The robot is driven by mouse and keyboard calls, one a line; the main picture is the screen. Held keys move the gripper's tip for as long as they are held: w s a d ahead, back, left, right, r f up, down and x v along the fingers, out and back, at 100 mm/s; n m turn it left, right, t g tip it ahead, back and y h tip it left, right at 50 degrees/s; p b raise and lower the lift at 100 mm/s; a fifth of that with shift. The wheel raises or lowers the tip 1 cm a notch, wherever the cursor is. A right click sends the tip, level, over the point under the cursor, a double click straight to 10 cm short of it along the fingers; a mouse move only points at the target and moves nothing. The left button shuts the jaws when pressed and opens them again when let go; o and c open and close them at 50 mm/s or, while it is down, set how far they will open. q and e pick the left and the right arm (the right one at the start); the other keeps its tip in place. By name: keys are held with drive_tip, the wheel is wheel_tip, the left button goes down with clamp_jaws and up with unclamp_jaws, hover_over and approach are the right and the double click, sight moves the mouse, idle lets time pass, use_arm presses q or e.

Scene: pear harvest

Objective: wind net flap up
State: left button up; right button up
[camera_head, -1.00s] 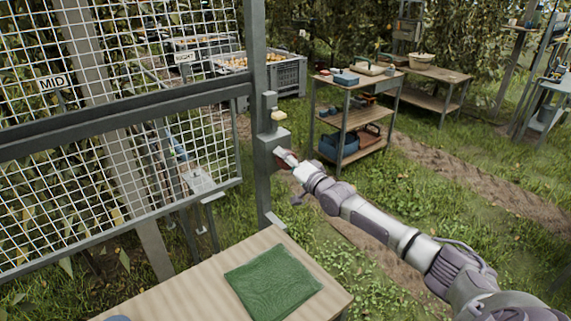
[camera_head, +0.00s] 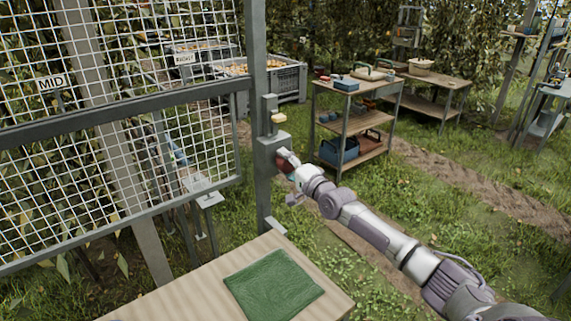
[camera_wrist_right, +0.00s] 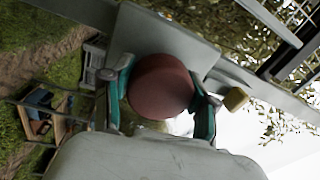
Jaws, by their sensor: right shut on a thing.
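The net flap (camera_head: 190,140) is a white wire mesh in a grey frame at the left of the head view. A grey post (camera_head: 259,110) stands at its right side and carries a grey winder box (camera_head: 268,150). A round red-brown knob (camera_wrist_right: 160,86) on the box fills the middle of the right wrist view. My right gripper (camera_head: 285,162) is at the box, and its teal fingers stand on both sides of the knob, shut on it. A small yellowish block (camera_head: 279,118) sits above the box. My left gripper is out of view.
A wooden table (camera_head: 215,262) with a folded green cloth (camera_head: 273,284) stands in front. A shelf cart (camera_head: 350,117) with tools and blue boxes stands behind my right arm. Grey crates of fruit (camera_head: 278,78) are at the back. Grass is open at the right.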

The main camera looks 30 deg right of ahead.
drive_tip(key=shift+f, duration=0.1)
drive_tip(key=o, duration=1.2)
drive_tip(key=shift+c, duration=0.2)
drive_tip(key=shift+s+f, duration=0.1)
drive_tip(key=shift+s, duration=0.55)
drive_tip(key=s, duration=1)
drive_tip(key=shift+s+d+f, duration=0.2)
drive_tip(key=shift+s+d, duration=0.15)
drive_tip(key=shift+d, duration=0.1)
drive_tip(key=shift+f, duration=0.1)
